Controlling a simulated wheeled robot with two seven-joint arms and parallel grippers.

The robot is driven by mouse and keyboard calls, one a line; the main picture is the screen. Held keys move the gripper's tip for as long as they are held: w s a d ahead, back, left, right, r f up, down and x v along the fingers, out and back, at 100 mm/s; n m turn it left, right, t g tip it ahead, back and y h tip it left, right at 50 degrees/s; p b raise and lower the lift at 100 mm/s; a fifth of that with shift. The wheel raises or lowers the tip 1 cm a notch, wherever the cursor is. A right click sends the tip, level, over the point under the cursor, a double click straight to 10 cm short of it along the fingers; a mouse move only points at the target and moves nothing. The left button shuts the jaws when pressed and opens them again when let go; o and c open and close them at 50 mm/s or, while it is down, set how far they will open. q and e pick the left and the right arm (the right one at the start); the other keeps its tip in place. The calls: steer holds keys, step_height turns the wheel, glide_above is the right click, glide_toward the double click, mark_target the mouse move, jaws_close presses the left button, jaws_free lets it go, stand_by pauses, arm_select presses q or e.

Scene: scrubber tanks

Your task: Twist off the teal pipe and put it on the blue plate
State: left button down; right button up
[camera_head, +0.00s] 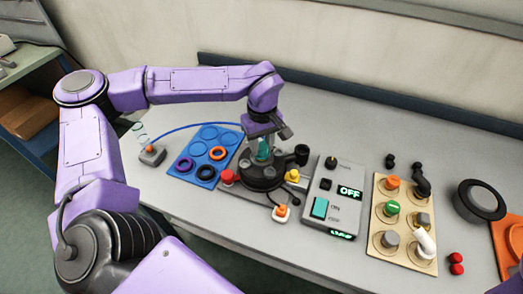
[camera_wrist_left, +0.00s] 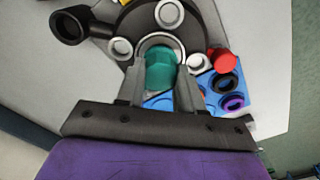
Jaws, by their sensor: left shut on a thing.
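The teal pipe (camera_head: 263,150) stands on the dark round scrubber base (camera_head: 262,184) near the middle of the table. It also shows in the left wrist view (camera_wrist_left: 160,70) between the two fingers. My left gripper (camera_head: 260,143) comes down from above and is shut on the teal pipe, whose lower end is at the base's ring; I cannot tell whether it is seated there. The blue plate (camera_head: 186,166) lies to the left of the base, with round recesses, a purple ring (camera_head: 184,165) and an orange ring (camera_head: 218,153). My right gripper is not in view.
A red cap (camera_head: 227,177) and yellow part (camera_head: 292,175) sit beside the base. A grey control box (camera_head: 331,197) reading OFF stands right of it. Farther right are a tan board (camera_head: 403,222) with fittings and a black round part (camera_head: 479,201). A blue hose (camera_head: 190,126) runs behind the plate.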

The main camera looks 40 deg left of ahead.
arm_select(q)
steer(key=shift+r+n+p, duration=0.1)
steer(key=shift+n+p, duration=0.2)
steer(key=shift+n, duration=0.1)
steer(key=shift+n, duration=0.3)
steer(key=shift+n+p, duration=0.4)
steer(key=shift+n, duration=0.3)
